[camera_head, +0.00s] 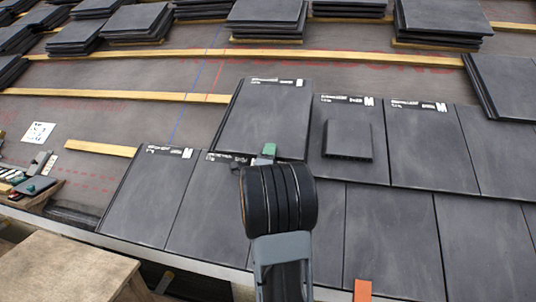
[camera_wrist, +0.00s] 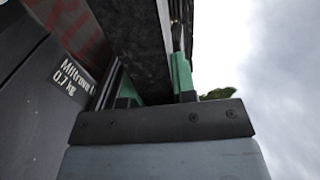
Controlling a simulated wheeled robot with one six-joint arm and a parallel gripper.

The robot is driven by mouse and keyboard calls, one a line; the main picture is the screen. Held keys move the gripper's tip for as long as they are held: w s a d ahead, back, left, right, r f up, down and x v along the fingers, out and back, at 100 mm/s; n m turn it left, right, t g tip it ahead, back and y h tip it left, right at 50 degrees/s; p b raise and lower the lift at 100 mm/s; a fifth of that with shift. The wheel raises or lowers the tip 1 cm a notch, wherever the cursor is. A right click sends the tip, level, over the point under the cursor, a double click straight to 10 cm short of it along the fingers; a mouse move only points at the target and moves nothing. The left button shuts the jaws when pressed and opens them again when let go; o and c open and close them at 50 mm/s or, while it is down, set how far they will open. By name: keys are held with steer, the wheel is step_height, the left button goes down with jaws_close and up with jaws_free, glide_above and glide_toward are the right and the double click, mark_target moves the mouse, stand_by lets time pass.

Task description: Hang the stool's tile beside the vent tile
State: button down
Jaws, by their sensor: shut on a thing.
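A dark grey flat tile (camera_head: 265,115) lies left of the vent tile (camera_head: 348,142), in the upper row, its lower edge over the tiles of the row below. My gripper (camera_head: 266,153) is at that tile's lower edge; my wrist hides part of the tiles beneath. In the wrist view my gripper (camera_wrist: 155,88) has green fingers shut on the tile (camera_wrist: 130,45), which shows from its edge. Whether the tile hooks on the batten is hidden. The wooden stool (camera_head: 60,265) at lower left has a bare top.
Stacks of tiles (camera_head: 268,14) stand along the upper battens. A batten (camera_head: 120,94) runs left of the held tile, with bare underlay around it. A tool tray (camera_head: 30,190) lies at the left. An orange piece (camera_head: 362,290) is at the front edge.

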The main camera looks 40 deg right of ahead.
steer(key=d, duration=0.1)
steer(key=w+d, duration=0.1)
steer(key=shift+w+d+f+p, duration=0.2)
steer(key=shift+w+d+p, duration=0.1)
steer(key=shift+p, duration=0.1)
steer(key=d+f, duration=0.1)
steer(key=w+d+f, duration=0.1)
steer(key=f, duration=0.1)
steer(key=shift+w+f, duration=0.15)
steer(key=shift+f, duration=0.15)
steer(key=shift+w+d+f+b, duration=0.1)
steer(key=shift+d+f+b, duration=0.1)
steer(key=shift+f+b, duration=0.35)
steer(key=shift+w+d+f+b, duration=0.15)
steer(key=shift+d+b, duration=0.1)
steer(key=shift+b, duration=0.45)
steer(key=shift+a+b, duration=0.2)
steer(key=shift+b, duration=0.45)
steer(key=shift+d+f+b, duration=0.1)
steer(key=shift+f+b, duration=0.05)
steer(key=shift+b, duration=0.5)
steer(key=shift+b, duration=0.9)
stand_by(1.2)
